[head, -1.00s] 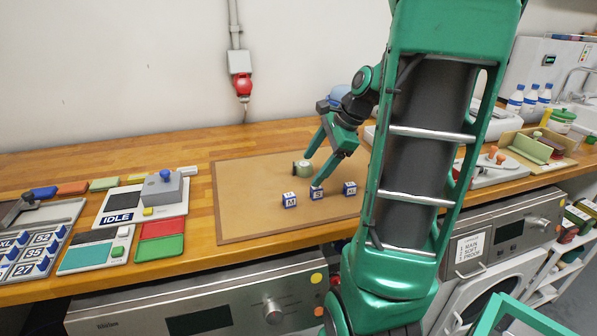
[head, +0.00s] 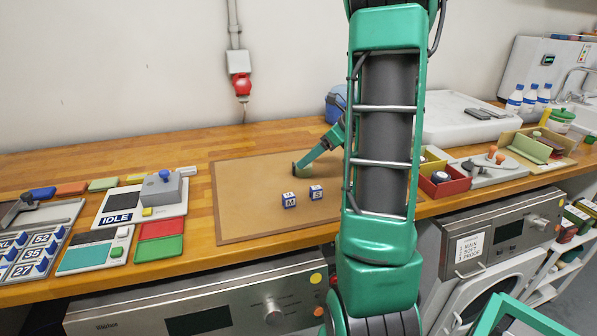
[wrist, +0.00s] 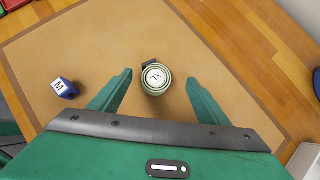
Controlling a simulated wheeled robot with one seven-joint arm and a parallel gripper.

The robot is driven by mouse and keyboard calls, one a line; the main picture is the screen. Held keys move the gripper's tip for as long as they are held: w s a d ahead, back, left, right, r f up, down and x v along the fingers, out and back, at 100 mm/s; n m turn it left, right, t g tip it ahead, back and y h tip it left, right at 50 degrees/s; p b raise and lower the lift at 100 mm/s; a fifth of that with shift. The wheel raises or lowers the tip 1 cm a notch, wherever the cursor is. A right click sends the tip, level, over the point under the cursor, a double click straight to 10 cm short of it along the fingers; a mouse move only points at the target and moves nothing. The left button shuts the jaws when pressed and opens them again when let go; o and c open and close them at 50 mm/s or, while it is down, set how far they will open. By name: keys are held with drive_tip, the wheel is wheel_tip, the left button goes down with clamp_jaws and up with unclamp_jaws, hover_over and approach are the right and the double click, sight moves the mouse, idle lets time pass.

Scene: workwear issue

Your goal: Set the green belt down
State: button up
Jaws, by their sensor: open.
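The green belt is a tight pale-green roll with a white "XL" top and a dark buckle. It stands on the brown mat (head: 250,205), and it shows in the wrist view (wrist: 156,80). In the head view it is partly hidden by a finger. My gripper (wrist: 159,77) is open, its fingertips on either side of the belt, with a visible gap on each side. In the head view my arm hides most of the gripper.
An M cube (head: 289,200) and an S cube (head: 316,192) stand on the mat in front of the belt. A red bin (head: 443,184) stands right of my arm. Panels marked IDLE (head: 120,217) lie left of the mat. The mat's left part is clear.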

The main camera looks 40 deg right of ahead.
drive_tip(key=x, duration=0.4)
drive_tip(key=shift+s+a+f, duration=0.15)
drive_tip(key=shift+s+a, duration=0.1)
drive_tip(key=shift+s, duration=0.05)
drive_tip(key=shift+w+a+f, duration=0.1)
drive_tip(key=shift+w+f, duration=0.35)
drive_tip(key=shift+c, duration=0.7)
drive_tip(key=c, duration=1.2)
